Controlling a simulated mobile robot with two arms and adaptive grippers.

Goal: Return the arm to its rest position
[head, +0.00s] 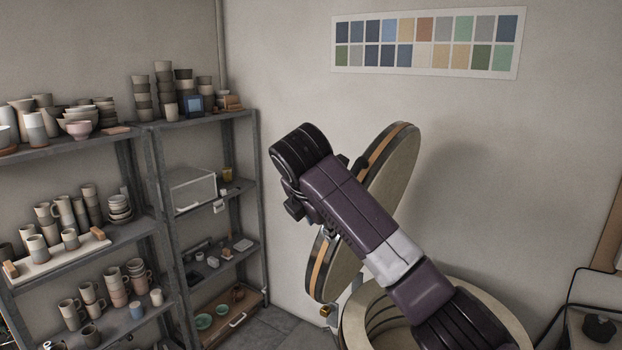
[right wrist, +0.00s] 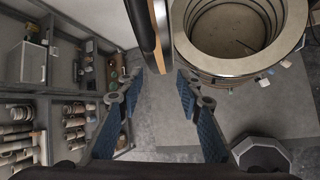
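My right arm (head: 345,205), purple and black, rises from the bottom right of the head view and crosses in front of the raised round kiln lid (head: 398,172). Its gripper is mostly hidden behind the arm there. In the right wrist view my right gripper (right wrist: 158,82) has its two blue-padded fingers spread wide, with nothing between them but floor. The lid shows edge-on there, just beyond the fingertips; whether they touch it I cannot tell. The open round kiln (right wrist: 237,67) lies to the right of the fingers and looks empty. My left gripper is in neither view.
Grey metal shelves (head: 140,128) with cups, bowls and boxes stand along the left. A colour chart (head: 428,42) hangs on the back wall. Bare floor (right wrist: 165,115) lies between the shelves and kiln. A dark faceted container (right wrist: 262,156) stands at lower right in the wrist view.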

